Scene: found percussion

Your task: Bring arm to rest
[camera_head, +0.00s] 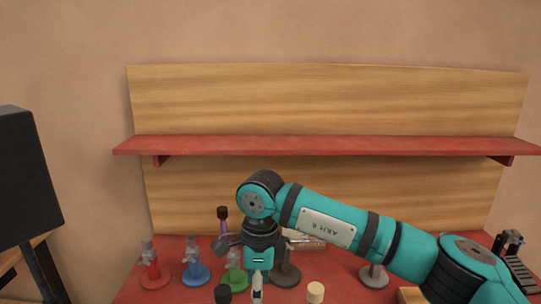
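My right arm (325,227), teal with black joints and a plate marked ARM R, reaches in from the lower right across the red table. It bends at a joint above the table and points down. My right gripper (257,287) hangs at its end, low in the picture. Only a pale, narrow part shows there, so I cannot tell whether it is open or shut, or whether it touches anything. My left arm and gripper are not in view.
The red table (333,277) bears a red stand (152,266), a blue stand (194,264), a green stand (236,273) and a grey stand (374,275). A red shelf (330,146) runs along the wooden back panel. A black box (28,175) stands left.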

